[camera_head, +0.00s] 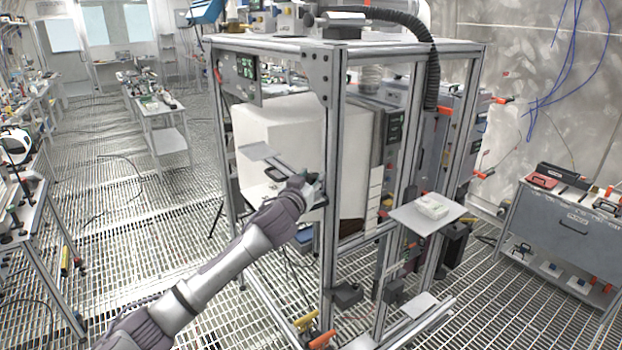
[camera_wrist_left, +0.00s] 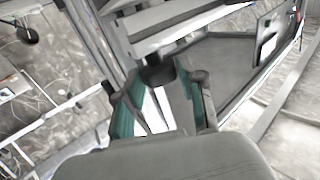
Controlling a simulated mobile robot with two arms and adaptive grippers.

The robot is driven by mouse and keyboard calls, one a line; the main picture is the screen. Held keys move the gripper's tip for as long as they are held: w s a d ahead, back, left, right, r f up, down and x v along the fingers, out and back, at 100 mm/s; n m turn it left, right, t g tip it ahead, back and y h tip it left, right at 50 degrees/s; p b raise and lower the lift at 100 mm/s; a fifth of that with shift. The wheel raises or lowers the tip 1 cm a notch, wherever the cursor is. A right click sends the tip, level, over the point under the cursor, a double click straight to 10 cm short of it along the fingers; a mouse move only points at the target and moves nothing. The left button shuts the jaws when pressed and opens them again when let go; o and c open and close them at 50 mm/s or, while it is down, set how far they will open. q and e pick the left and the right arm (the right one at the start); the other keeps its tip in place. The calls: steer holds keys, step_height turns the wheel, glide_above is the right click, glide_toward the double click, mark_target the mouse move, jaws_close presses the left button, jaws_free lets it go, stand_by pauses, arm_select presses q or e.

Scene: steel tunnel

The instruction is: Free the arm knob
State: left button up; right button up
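My left arm comes in from the lower left in the head view. Its gripper (camera_head: 312,186) is at the front post of the metal frame (camera_head: 333,240), beside a thin grey arm with a flat plate (camera_head: 257,152). In the left wrist view the two fingers of my left gripper (camera_wrist_left: 160,100) stand apart, with teal pads. A dark round knob-like part (camera_wrist_left: 158,72) shows just beyond and between the fingertips, under a grey bar. I cannot tell whether the fingers touch it. In the head view the gripper hides this part. My right gripper is not in view.
A white rounded housing (camera_head: 285,135) fills the frame behind the gripper. A small shelf (camera_head: 405,218) with a white box (camera_head: 432,206) juts out to the right. A grey cabinet (camera_head: 560,225) stands at the far right. The grated floor left of the frame is mostly clear.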

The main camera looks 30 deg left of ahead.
arm_select(q)
steer(key=shift+c, duration=1.1)
steer(key=shift+f+y+b, duration=0.1)
steer(key=shift+y+b, duration=0.2)
steer(key=n+g+y+b, duration=0.2)
steer(key=y+b, duration=0.1)
steer(key=b, duration=0.1)
steer(key=n+g+y+b, duration=0.2)
steer(key=n+y+b, duration=0.1)
steer(key=b, duration=0.2)
steer(key=d+n+g+y+b, duration=0.1)
steer(key=n+g+y+b, duration=0.2)
steer(key=y+b, duration=0.1)
steer(key=shift+w+f+b, duration=0.2)
steer(key=shift+w+b, duration=0.15)
steer(key=shift+w+r+n+g+y+b, duration=0.15)
steer(key=shift+n+g+y+b, duration=0.35)
steer(key=shift+n+g+b, duration=0.3)
steer(key=shift+s+r+n+g+y+b, duration=0.1)
steer(key=shift+n+g+y+b, duration=0.45)
steer(key=shift+g, duration=0.45)
steer(key=shift+r, duration=0.1)
steer(key=o, duration=1)
steer(key=shift+o, duration=0.8)
